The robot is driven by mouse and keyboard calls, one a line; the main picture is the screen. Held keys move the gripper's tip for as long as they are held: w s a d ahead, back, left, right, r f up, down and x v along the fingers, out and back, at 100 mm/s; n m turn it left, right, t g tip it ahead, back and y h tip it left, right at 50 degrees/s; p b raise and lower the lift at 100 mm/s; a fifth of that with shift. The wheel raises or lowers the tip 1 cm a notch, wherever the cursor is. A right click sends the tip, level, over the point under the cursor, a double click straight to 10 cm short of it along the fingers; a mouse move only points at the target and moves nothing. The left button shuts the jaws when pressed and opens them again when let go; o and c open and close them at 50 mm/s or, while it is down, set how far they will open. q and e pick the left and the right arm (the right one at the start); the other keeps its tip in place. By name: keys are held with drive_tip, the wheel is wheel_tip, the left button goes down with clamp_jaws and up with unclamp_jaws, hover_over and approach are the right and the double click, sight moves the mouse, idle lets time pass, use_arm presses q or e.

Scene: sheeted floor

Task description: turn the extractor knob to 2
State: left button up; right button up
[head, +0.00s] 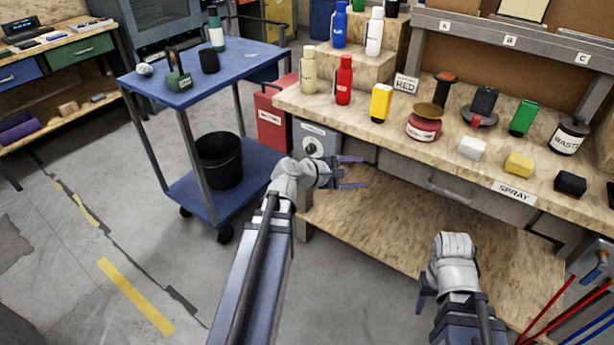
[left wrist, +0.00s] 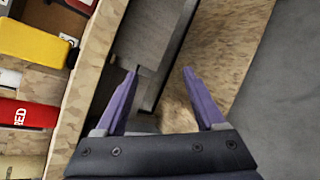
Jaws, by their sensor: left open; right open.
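The extractor knob (head: 311,149) is a dark round dial on a light grey box (head: 325,133) with a small label, mounted under the bench's left front corner. The number it points to is too small to read. My left gripper (head: 363,172) is open and empty, just right of the knob and apart from it, with its purple fingers pointing right. In the left wrist view the same gripper (left wrist: 160,72) has its fingers spread with nothing between them; the knob does not show there. My right gripper (head: 424,290) is low at the right, its fingers partly hidden, holding nothing visible.
The wooden bench (head: 385,140) carries bottles, coloured blocks and jars above the knob. A red box (head: 273,118) stands left of the knob. A blue cart (head: 250,170) with a black bin (head: 219,160) is further left. A lower wooden shelf (head: 400,225) is bare.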

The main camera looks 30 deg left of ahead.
use_arm(q)
drive_tip(key=a+f+n+t+y+b, duration=0.4)
drive_tip(key=a+n+b, duration=0.3)
drive_tip(key=a, duration=0.5)
drive_tip(key=n+t+y+b, duration=0.2)
drive_tip(key=n+b, duration=0.2)
drive_tip(key=n, duration=0.2)
approach(309, 151)
drive_tip(key=w, duration=0.9)
drive_tip(key=shift+d+f, duration=0.2)
use_arm(e)
wheel_tip(309, 151, down, 14)
drive_tip(key=shift+r, duration=0.1)
use_arm(q)
clamp_jaws()
